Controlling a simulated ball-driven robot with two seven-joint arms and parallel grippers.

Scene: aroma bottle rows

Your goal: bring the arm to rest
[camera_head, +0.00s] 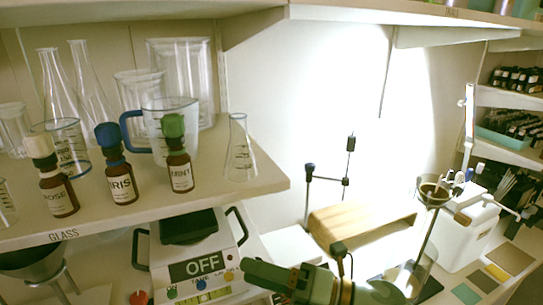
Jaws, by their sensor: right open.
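My right gripper (268,275) is low in the head view, below the shelf's front edge and in front of the scale. It is open, and I see nothing between its fingers. My left gripper is not in view. Three brown bottles stand upright in a row on the shelf (215,205). The ROSE bottle (58,192) has a white cap, the IRIS bottle (121,182) a blue cap and the MINT bottle (180,171) a green cap. My right gripper is apart from them.
Glass flasks and beakers, including a blue-handled jug (172,122), stand behind the bottles. A scale (200,245) reading OFF sits under the shelf. A wooden block (355,222), a stand and a white container (468,235) are to the right of the scale.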

